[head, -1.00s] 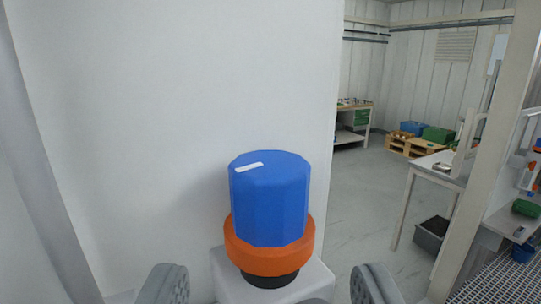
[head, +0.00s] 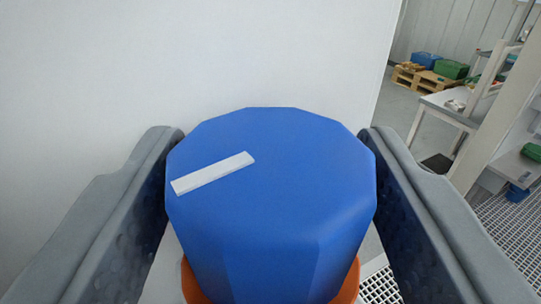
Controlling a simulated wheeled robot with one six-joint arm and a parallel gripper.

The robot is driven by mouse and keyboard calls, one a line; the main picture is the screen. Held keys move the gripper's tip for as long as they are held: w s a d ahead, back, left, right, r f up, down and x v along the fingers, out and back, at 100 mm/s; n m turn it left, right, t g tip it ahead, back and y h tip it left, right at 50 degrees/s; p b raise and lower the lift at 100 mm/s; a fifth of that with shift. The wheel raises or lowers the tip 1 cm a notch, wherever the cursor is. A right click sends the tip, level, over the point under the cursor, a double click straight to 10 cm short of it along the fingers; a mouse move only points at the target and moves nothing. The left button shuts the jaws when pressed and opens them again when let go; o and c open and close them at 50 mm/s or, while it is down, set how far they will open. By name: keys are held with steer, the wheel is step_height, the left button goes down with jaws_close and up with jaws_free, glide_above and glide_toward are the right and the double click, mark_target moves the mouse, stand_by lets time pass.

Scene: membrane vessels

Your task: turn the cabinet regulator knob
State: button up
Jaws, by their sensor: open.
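The blue regulator knob (head: 270,215) is faceted and fills the middle of the head view. A white marker bar (head: 212,173) lies on its top, slanting up to the right. Part of an orange collar (head: 347,283) shows below the knob; the rest of the collar and the base under it are hidden. My gripper (head: 270,150) is open, with one grey finger on each side of the knob. The fingers lie very close to its sides; I cannot tell whether they touch it.
A plain white wall panel (head: 190,55) stands behind the knob. At the right are a table (head: 447,108), a pale upright post (head: 500,135) and floor grating (head: 510,230). Green (head: 451,69) and blue (head: 426,59) crates sit by a wooden pallet (head: 432,82) farther back.

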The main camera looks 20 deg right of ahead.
steer(key=c, duration=0.7)
steer(key=shift+d+n+t+y, duration=0.1)
steer(key=shift+n+t+y, duration=0.3)
steer(key=shift+n+y, duration=0.5)
steer(key=shift+n+t+y, duration=0.3)
steer(key=shift+n+y, duration=0.5)
steer(key=shift+y, duration=0.9)
steer(key=shift+n+y, duration=1.3)
steer(key=shift+y, duration=0.8)
